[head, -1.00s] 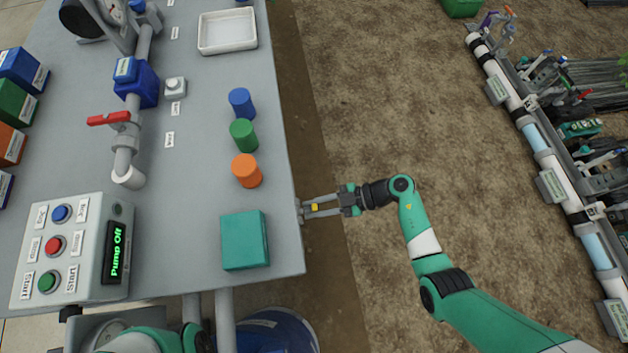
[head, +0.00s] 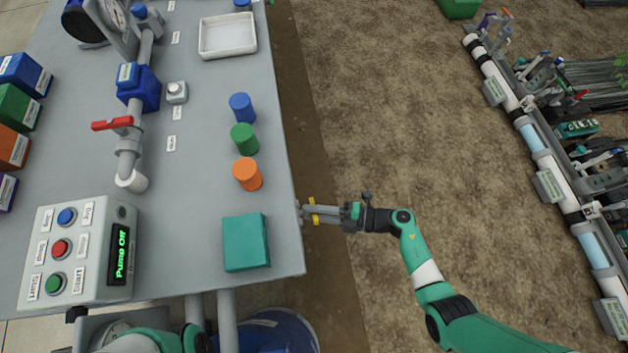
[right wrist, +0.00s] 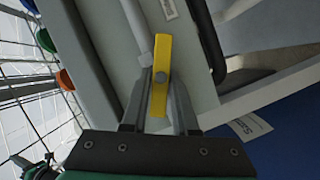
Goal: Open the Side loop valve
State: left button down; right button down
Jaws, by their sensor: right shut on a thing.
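The side loop valve's yellow lever handle (head: 313,211) is at the right edge of the grey bench, near its front corner. My right gripper (head: 312,214) is shut on this yellow handle, with the fingers on either side of it. In the right wrist view the yellow handle (right wrist: 160,75) lies lengthwise between the two grey fingers (right wrist: 160,105), with its pivot bolt in the middle. A grey pipe runs up from behind it. My left gripper is not clearly visible; only part of a green arm shows at the bottom of the head view.
The grey bench (head: 205,205) carries a teal block (head: 246,242), orange (head: 247,174), green (head: 244,138) and blue (head: 242,107) cylinders, a white tray (head: 228,37), a red-handled valve (head: 113,124) and a control box reading "Pump Off" (head: 120,255). Bare soil lies right of the bench.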

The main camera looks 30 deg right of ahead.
jog(key=n+b, duration=0.1)
jog(key=n+t+b, duration=0.1)
jog(key=n+b, duration=0.1)
jog(key=shift+f+y, duration=0.4)
jog(key=shift+r+n+t+b, duration=0.1)
jog(key=shift+n+t+b, duration=0.4)
jog(key=shift+n+b, duration=0.45)
jog(key=c, duration=0.8)
grip_release()
jog(key=shift+o, duration=0.2)
jog(key=shift+r, duration=0.1)
jog(key=shift+s, duration=0.1)
